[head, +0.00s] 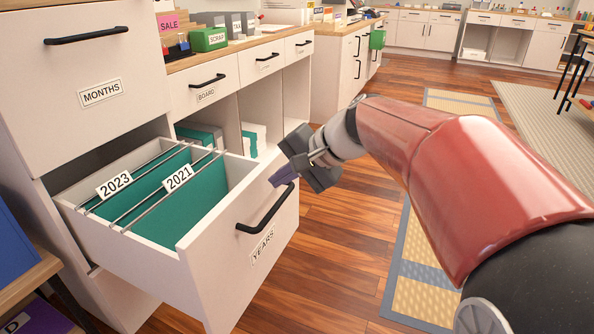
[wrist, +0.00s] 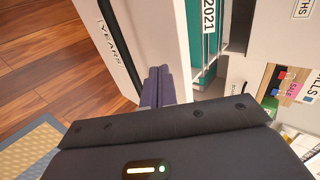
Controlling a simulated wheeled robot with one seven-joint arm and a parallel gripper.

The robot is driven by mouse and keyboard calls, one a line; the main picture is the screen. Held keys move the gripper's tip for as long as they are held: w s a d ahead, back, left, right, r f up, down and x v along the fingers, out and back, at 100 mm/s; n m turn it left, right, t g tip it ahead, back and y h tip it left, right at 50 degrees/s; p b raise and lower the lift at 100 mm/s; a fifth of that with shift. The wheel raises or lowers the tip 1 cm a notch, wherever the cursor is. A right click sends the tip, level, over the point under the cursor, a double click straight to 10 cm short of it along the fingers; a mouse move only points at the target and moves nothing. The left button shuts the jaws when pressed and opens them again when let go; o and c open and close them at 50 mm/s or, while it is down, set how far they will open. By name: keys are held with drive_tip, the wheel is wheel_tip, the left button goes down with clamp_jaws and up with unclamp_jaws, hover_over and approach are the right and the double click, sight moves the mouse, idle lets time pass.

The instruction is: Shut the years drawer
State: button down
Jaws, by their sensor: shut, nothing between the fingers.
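The years drawer (head: 262,230) is pulled well out of the white cabinet, below the closed months drawer (head: 95,70). It has a black bar handle (head: 266,208) and a YEARS label, and holds green hanging files marked 2023 and 2021. My gripper (head: 281,176) is shut and empty, at the drawer front's upper right edge in the head view. In the wrist view my fingertips (wrist: 157,80) are close together beside the white drawer front (wrist: 160,30); the black handle (wrist: 118,50) is to their left. I cannot tell whether they touch the front.
A counter with a green SCRAP box (head: 208,39) and a closed board drawer (head: 205,84) stands behind. A wooden table edge (head: 30,280) is at lower left. Wood floor (head: 335,260) is clear right of the drawer, with mats beyond.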

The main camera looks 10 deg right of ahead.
drive_tip(key=shift+w+a, duration=0.5)
drive_tip(key=shift+a, duration=0.15)
